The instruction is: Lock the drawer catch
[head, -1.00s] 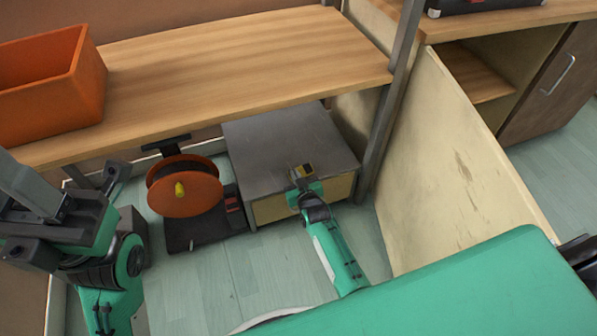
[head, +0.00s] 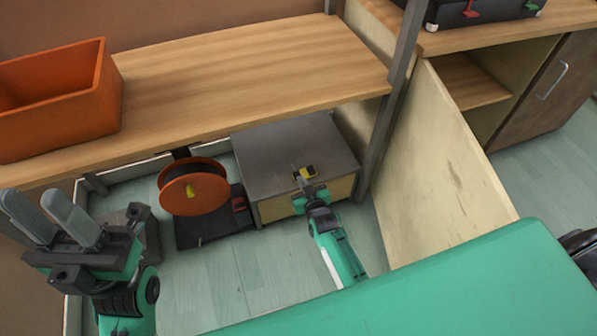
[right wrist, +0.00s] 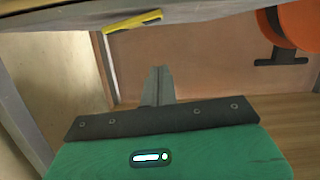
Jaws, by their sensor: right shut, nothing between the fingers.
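The drawer unit is a box with a grey metal top (head: 290,150) and a pale wood front (head: 277,208), under the wooden bench. A small yellow and dark piece, which looks like the catch (head: 309,172), is at the top's front edge. It also shows as a yellow bar in the right wrist view (right wrist: 132,21). My right gripper (head: 303,180) is shut and empty right at this piece; I cannot tell whether they touch. Its closed fingers show in the right wrist view (right wrist: 157,76), apart from the yellow bar there. My left gripper (head: 35,203) is open and empty, fingers up, far left.
An orange spool (head: 205,195) on a dark stand is left of the drawer unit. A bench post (head: 385,135) and a pale panel (head: 440,170) stand close on its right. An orange bin (head: 60,110) is on the bench (head: 240,80). Floor in front is partly clear.

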